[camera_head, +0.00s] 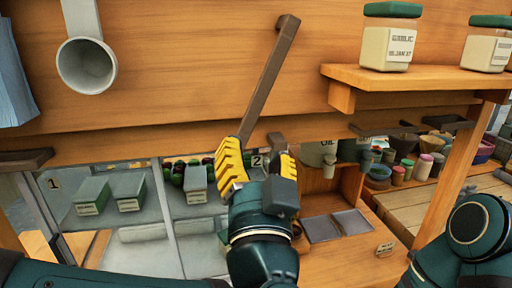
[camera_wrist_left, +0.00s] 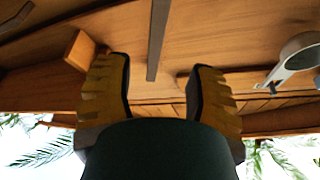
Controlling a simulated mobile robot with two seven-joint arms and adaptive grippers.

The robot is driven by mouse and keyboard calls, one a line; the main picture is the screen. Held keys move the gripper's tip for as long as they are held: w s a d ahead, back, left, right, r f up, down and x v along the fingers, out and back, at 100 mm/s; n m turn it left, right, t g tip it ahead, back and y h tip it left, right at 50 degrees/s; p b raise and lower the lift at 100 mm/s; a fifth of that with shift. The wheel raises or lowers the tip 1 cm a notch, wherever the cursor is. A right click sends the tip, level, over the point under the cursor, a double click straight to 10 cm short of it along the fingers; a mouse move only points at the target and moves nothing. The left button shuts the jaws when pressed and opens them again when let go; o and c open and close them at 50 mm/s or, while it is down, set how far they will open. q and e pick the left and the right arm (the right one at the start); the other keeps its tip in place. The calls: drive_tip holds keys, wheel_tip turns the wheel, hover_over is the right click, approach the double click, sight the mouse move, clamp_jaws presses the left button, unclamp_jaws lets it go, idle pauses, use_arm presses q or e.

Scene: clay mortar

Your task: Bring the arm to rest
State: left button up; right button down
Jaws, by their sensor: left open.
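My left gripper (camera_head: 258,166) is raised in front of the wooden wall in the middle of the head view. Its two yellow ribbed fingers are spread apart with nothing visible between them. The left wrist view also shows the open fingers (camera_wrist_left: 158,88), with wood panelling beyond them. My right arm shows only as dark teal links at the lower right of the head view; its gripper is out of the frame.
A brown bar (camera_head: 270,80) slants behind my left gripper. A white cup-shaped holder (camera_head: 86,65) hangs at the upper left. A wooden shelf (camera_head: 420,78) at the right carries lidded jars (camera_head: 391,40). Below are a counter with grey boxes (camera_head: 92,194) and several colourful containers (camera_head: 424,167).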

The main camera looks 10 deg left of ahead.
use_arm(q)
drive_tip(key=w+d+f+g+h+b, duration=0.15)
drive_tip(key=w+f+g+h, duration=0.35)
drive_tip(key=f, duration=1.1)
drive_tip(key=w+a+f+g+h+b, duration=0.1)
drive_tip(key=w+f+g+b, duration=0.2)
drive_tip(key=w+f, duration=0.85)
drive_tip(key=s+a+f+n+g+b, duration=0.1)
drive_tip(key=s+f+g, duration=0.15)
drive_tip(key=f, duration=0.65)
drive_tip(key=s+a+f+n+g+b, duration=0.1)
drive_tip(key=s+f+g, duration=0.15)
drive_tip(key=f, duration=0.55)
drive_tip(key=s+a+f+g, duration=0.15)
drive_tip(key=s+f, duration=0.25)
drive_tip(key=f, duration=0.5)
drive_tip(key=s+a+f+n+g+b, duration=0.2)
drive_tip(key=s+f+g, duration=0.3)
drive_tip(key=s+f, duration=0.5)
wheel_tip(320, 180, down, 3)
drive_tip(key=shift+s+a+f+n+h, duration=0.1)
drive_tip(key=shift+s+a+n+h, duration=0.3)
drive_tip(key=shift+a+n, duration=0.35)
drive_tip(key=shift+w+d, duration=0.1)
